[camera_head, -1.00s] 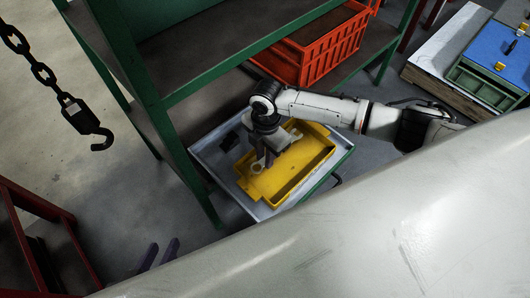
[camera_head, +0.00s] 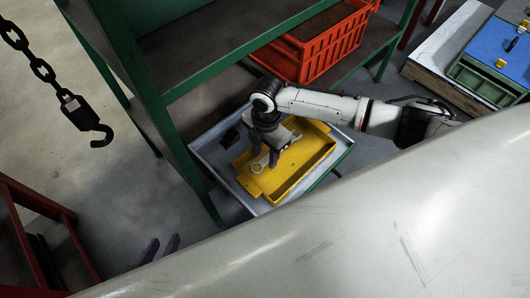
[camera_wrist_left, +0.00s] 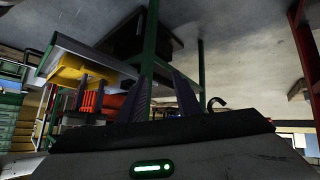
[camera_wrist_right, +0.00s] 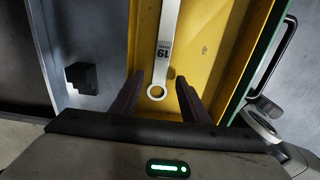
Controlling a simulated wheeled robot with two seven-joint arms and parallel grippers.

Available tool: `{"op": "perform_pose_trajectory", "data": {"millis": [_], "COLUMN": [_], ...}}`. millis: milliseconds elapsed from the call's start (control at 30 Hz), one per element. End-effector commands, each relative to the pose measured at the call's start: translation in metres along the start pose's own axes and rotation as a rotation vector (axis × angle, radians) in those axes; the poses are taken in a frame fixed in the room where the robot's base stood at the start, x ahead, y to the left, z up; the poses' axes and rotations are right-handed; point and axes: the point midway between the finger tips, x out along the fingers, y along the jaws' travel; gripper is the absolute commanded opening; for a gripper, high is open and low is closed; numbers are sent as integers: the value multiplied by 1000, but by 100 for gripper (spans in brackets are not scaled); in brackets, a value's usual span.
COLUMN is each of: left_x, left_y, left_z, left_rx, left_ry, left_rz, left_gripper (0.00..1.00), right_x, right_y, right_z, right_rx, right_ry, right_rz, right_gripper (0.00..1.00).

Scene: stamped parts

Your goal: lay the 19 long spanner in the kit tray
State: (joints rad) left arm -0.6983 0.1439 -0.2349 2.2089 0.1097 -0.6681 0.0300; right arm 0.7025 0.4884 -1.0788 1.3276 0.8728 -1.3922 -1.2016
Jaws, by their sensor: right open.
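The long spanner (camera_wrist_right: 164,50), pale metal and marked 19, lies in the yellow kit tray (camera_wrist_right: 222,50), roughly lengthwise in the right wrist view. Its ring end (camera_wrist_right: 156,92) is nearest my right gripper (camera_wrist_right: 160,98). In the head view the spanner's ring end (camera_head: 257,167) shows near the tray's left wall (camera_head: 246,183). My right gripper (camera_head: 270,157) is above the tray, its fingers apart on either side of the ring end and not touching it. My left gripper (camera_wrist_left: 163,90) is open and empty, far from the tray; its fingertips show in the head view (camera_head: 161,248).
The tray sits on a grey-topped surface (camera_head: 208,150) beside a green shelf frame (camera_head: 160,115). A black block (camera_wrist_right: 82,78) lies left of the tray. An orange crate (camera_head: 325,48) stands on the shelf. A chain hook (camera_head: 90,122) hangs at the left.

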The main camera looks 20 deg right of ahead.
Motion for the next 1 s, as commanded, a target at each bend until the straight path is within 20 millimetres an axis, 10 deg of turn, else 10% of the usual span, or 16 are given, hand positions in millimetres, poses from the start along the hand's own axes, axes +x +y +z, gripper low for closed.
{"op": "perform_pose_trajectory", "data": {"millis": [500,1000], "left_x": [-23,-23], "left_y": [-8,-8], "left_z": [-9,-8], "left_rx": [-1,3], "left_ry": [42,36], "left_rz": [-40,-41], "left_gripper": [31,31], "right_x": [-91,-99], "right_y": [1,0], "right_z": [0,0], "right_rx": [0,0], "right_ry": [0,0], "right_rz": [3,2], "right_gripper": [41,41]}}
